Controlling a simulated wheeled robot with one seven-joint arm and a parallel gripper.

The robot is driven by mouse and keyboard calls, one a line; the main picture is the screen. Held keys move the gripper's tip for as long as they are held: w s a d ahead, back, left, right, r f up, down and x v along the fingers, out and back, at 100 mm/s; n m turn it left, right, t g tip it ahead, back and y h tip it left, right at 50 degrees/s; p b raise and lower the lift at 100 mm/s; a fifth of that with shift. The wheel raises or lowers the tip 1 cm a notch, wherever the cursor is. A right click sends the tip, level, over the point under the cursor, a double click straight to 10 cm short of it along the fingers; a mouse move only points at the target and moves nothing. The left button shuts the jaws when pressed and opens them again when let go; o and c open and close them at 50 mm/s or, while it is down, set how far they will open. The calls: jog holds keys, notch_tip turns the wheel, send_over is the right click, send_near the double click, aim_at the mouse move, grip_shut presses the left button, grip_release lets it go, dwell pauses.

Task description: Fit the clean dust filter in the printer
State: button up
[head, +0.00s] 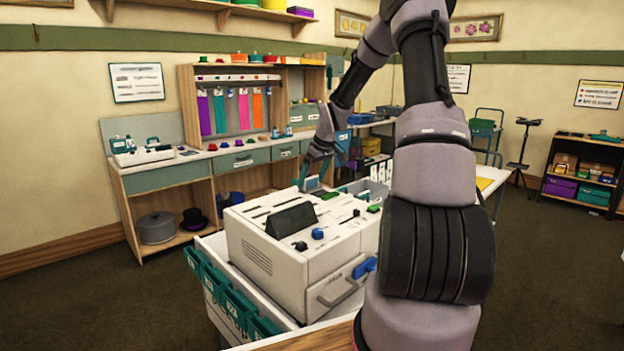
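The printer (268,252) is a white boxy machine with slots, a dark tilted panel (291,220) and coloured knobs on top. A drawer with a handle (342,284) and a blue latch (364,267) are on its front. My gripper (314,180) points down over the printer's far top edge. A small teal-edged grey piece shows at its fingertips. I cannot tell whether it is the dust filter, whether the fingers hold it, or whether it sits in the printer. No other clear dust filter is visible. My arm hides the printer's right side.
The printer stands on a white table or cart with teal pockets (232,301) along its left side. Trays and white boxes (377,172) lie behind it. A wooden workbench (190,170) stands at the back left, a dark shelf (585,172) at the right. The carpet is clear at the left.

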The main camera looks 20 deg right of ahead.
jog(key=v, duration=1)
jog(key=shift+r, duration=0.35)
jog(key=shift+s, duration=0.15)
jog(key=s+a+r+m+t, duration=0.1)
jog(key=s+a+r+m, duration=0.2)
jog(key=s, duration=0.7)
jog(key=s+a+r+m+t, duration=0.1)
jog(key=s+a+r, duration=0.4)
jog(key=s, duration=0.6)
jog(key=s+a+r+m, duration=0.4)
jog(key=s+r, duration=0.2)
jog(key=s, duration=0.5)
jog(key=shift+a+r+m+t, duration=0.3)
jog(key=shift+a+r+t, duration=0.05)
jog(key=shift+a+t, duration=0.05)
